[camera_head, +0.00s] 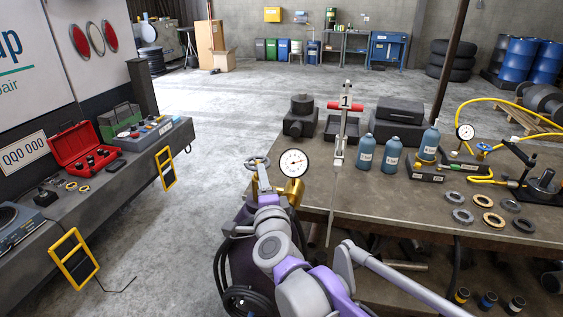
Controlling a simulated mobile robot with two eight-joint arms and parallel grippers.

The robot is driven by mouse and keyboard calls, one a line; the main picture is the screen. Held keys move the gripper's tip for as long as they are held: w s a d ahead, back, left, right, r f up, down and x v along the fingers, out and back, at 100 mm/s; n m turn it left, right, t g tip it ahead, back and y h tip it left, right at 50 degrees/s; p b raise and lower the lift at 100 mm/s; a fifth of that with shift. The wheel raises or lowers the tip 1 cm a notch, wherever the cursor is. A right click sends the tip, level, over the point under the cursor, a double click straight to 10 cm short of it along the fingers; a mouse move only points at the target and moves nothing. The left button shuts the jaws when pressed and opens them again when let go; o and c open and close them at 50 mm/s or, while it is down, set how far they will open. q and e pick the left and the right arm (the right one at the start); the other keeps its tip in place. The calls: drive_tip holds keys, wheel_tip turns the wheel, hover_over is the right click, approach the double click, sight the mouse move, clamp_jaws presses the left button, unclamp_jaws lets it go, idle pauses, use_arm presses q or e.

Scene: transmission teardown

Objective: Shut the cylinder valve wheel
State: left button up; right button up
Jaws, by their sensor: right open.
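The cylinder valve wheel (257,162) is a small grey-blue ring on top of a dark gas cylinder (237,250), left of the bench. A round white pressure gauge (293,162) and a brass fitting (293,188) sit just right of the wheel. My right gripper (260,181) is at the cylinder's top, just below the wheel in the picture, and is open. My purple and grey right arm hides much of the valve and cylinder. I cannot tell whether the fingers touch the wheel. My left gripper is out of view.
The bench (400,196) to the right holds blue bottles (391,155), metal rings (463,216), a height gauge (342,125) and yellow hoses. A left counter (110,180) carries a red toolbox (82,146). Black hose (243,299) loops beside the cylinder. Open floor lies behind.

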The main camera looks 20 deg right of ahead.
sight(256, 156)
drive_tip(key=w, duration=0.3)
drive_tip(key=w+d+p, duration=0.1)
drive_tip(key=w, duration=0.7)
drive_tip(key=shift+d, duration=0.25)
drive_tip(key=shift+s, duration=0.1)
drive_tip(key=shift+c, duration=0.4)
clamp_jaws()
